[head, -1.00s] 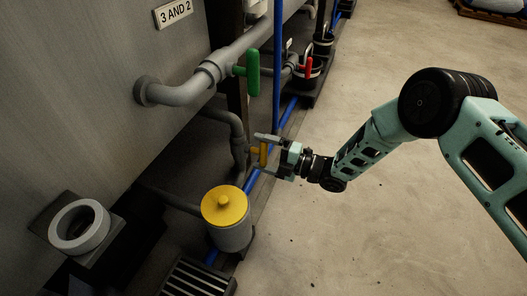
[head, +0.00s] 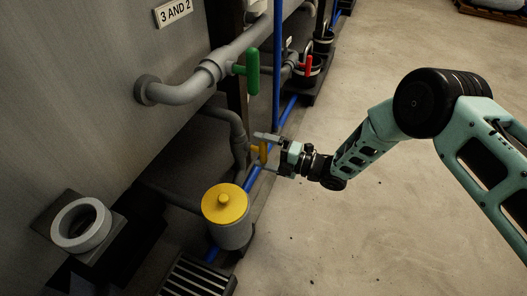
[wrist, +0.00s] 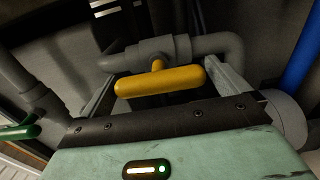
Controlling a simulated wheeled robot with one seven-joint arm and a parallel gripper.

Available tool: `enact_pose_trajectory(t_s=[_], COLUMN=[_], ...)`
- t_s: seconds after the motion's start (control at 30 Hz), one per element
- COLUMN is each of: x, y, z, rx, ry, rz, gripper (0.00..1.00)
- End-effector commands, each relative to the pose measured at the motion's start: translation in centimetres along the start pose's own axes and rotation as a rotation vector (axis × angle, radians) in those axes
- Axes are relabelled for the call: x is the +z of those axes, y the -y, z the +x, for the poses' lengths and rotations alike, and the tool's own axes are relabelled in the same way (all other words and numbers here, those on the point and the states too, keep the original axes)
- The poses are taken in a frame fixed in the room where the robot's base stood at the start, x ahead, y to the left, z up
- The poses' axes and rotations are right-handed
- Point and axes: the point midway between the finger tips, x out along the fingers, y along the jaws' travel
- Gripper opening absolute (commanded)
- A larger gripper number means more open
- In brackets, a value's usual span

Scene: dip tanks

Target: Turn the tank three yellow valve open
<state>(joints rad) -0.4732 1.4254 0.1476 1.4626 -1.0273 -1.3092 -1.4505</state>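In the wrist view the yellow handle (wrist: 160,82) is a rounded bar on a short stem. It lies across the picture, roughly along the grey valve body (wrist: 160,50) behind it. My gripper (head: 259,153) is open at the handle, one finger beyond each end. In the wrist view my gripper (wrist: 165,82) has the handle between its fingers, with a narrow gap at the right; contact at the left end is hard to tell.
A green valve handle (head: 252,70) is on the upper pipe; a red one (head: 309,66) is farther back. A yellow-lidded canister (head: 226,208) stands nearer. A blue pipe (head: 277,70) rises close by the gripper. The grey tank wall (head: 80,90) is at left; open floor (head: 400,230) at right.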

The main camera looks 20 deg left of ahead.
Motion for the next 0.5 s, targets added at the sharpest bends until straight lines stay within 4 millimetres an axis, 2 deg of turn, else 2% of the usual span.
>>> enact_pose_trajectory(t_s=[0.17, 0.27, 0.37, 0.5], x=[0.0, 0.0, 0.0, 0.0], y=[-0.1, -0.2, -0.4, -0.5], z=[-0.1, -0.9, -2.4, -5.5], rx=[0.001, 0.001, -0.001, -0.002], ry=[0.000, 0.000, 0.001, 0.002], rz=[0.002, 0.003, 0.005, 0.005], gripper=[1.00, 1.00, 1.00, 1.00])
